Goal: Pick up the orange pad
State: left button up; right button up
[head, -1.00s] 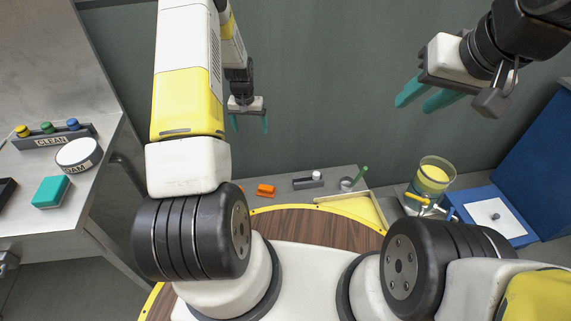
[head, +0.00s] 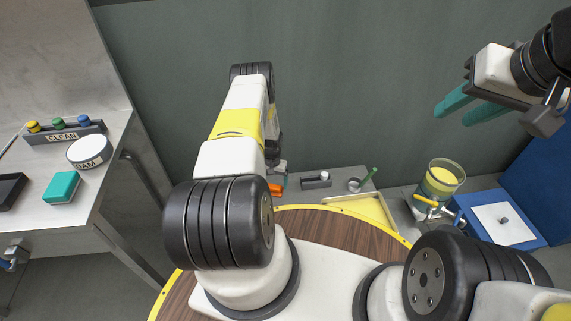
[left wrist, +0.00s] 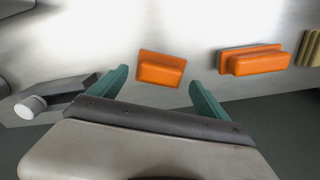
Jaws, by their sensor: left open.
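In the left wrist view an orange pad (left wrist: 161,68) lies on a pale grey surface between the fingers of my left gripper (left wrist: 159,80). The gripper is open, and I cannot tell how high the fingertips are above the surface. A second orange piece (left wrist: 250,60) with a wider base lies to the right, outside the fingers. In the head view an orange piece (head: 276,189) shows beside my left gripper (head: 283,179), partly hidden by my arm. My right gripper (head: 456,113) is raised at the right, its teal fingers apart and empty, far from the pads.
A grey block with a white knob (left wrist: 45,102) lies left of the fingers. A yellowish piece (left wrist: 310,48) is at the right edge. In the head view a yellow tray (head: 365,207), a juice container (head: 440,180) and a teal block (head: 62,187) stand elsewhere.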

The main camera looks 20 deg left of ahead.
pick_arm(q)
notch_tip(320, 180, down, 2)
jog(key=shift+f, duration=0.2)
jog(key=c, duration=1.6)
jog(key=shift+r, duration=0.1)
jog(key=shift+r, duration=0.1)
jog(key=shift+r, duration=0.3)
jog(key=r, duration=0.2)
jog(key=shift+s+d+r, duration=0.2)
jog(key=shift+s+r, duration=0.15)
jog(key=shift+r, duration=0.05)
jog(key=s+d, duration=0.2)
jog(key=s, duration=0.2)
jog(key=s+d+r, duration=0.1)
jog(key=s+d, duration=0.1)
jog(key=s, duration=0.3)
jog(key=s+d, duration=0.2)
jog(key=s, duration=0.2)
jog(key=shift+s+d+r, duration=0.15)
jog(key=shift+s+d, duration=0.15)
jog(key=shift+s, duration=0.05)
